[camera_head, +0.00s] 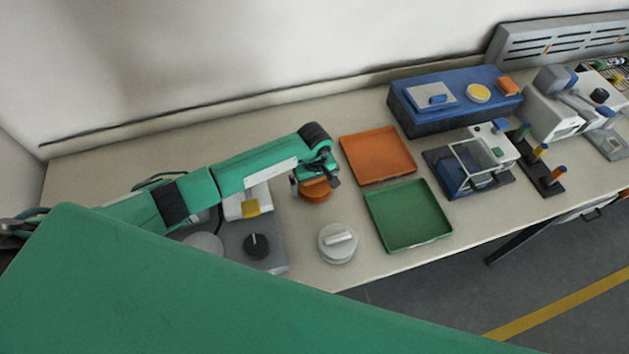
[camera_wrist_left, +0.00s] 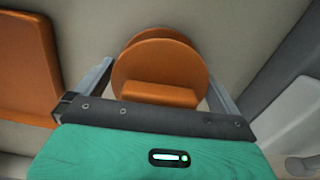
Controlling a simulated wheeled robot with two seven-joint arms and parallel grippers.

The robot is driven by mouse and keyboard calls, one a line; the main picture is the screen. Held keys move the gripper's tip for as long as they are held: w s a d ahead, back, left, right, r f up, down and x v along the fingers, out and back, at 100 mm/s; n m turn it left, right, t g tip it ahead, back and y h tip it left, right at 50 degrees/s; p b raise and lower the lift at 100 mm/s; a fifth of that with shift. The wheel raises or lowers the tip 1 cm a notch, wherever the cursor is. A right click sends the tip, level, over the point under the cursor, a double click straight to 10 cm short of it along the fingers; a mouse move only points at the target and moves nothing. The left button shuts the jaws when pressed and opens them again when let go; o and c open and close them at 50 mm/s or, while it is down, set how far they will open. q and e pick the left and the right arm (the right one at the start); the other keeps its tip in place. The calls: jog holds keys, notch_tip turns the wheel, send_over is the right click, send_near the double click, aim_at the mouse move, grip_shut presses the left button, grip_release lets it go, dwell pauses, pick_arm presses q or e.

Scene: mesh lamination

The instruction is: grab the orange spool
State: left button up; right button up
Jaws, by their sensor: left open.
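The orange spool (camera_head: 316,188) sits on the table just left of the trays, below my left gripper (camera_head: 315,180). In the left wrist view the orange spool (camera_wrist_left: 162,68) shows as two stacked round discs with a raised orange bar on the near one. My left gripper (camera_wrist_left: 160,85) is open, with one finger on each side of the spool. A gap shows beside the spool at the fingers, and I cannot tell whether either finger touches it. My right gripper is not in view.
An orange tray (camera_head: 378,155) and a green tray (camera_head: 447,236) lie right of the spool. A grey round piece with a handle (camera_head: 338,243) stands nearer the front edge. A grey machine with a black knob (camera_head: 257,246) is left. A blue box (camera_head: 420,122) stands at the back.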

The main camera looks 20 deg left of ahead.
pick_arm(q)
jog(key=shift+f, duration=0.1)
jog(key=c, duration=0.7)
jog(key=shift+c, duration=0.3)
